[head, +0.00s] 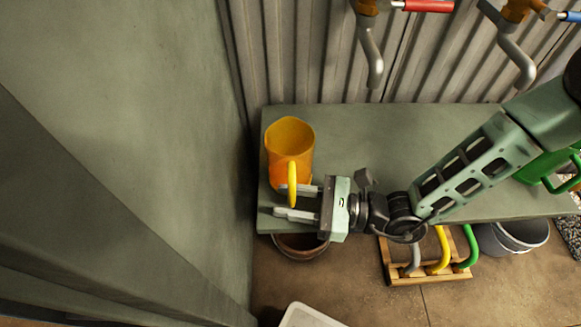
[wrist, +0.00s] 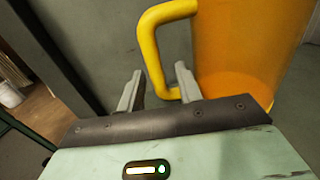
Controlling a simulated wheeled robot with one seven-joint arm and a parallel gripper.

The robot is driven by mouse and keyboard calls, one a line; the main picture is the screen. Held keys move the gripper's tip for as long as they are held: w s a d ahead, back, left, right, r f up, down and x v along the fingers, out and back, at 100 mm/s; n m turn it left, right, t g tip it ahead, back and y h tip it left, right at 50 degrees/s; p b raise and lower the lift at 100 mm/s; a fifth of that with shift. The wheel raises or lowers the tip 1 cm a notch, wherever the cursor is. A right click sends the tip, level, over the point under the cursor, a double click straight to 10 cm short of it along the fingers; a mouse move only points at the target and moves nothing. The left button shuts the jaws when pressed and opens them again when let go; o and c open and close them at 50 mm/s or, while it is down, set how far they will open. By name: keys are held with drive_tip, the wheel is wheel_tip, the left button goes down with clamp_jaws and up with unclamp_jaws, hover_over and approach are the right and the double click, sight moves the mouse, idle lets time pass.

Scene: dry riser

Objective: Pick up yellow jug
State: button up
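The yellow jug (head: 289,146) stands upright at the left end of the green bench, with its handle (head: 293,185) turned toward the front. My gripper (head: 284,202) reaches in from the right, low beside the handle. Its two fingers are apart, and the handle lies at or over the far finger in the head view. In the wrist view the jug (wrist: 245,50) fills the upper right, and its handle (wrist: 148,45) rises just beyond the fingertips of my gripper (wrist: 158,80). The fingers are open; I cannot tell if either touches the handle.
The green bench (head: 370,140) runs along a corrugated wall, with a plain wall close on the left. A green jug (head: 545,168) is at the right. Taps (head: 371,50) hang above. Below are a wooden rack (head: 430,270), a bucket (head: 512,237) and a brown pot (head: 298,247).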

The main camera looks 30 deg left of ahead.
clamp_jaws()
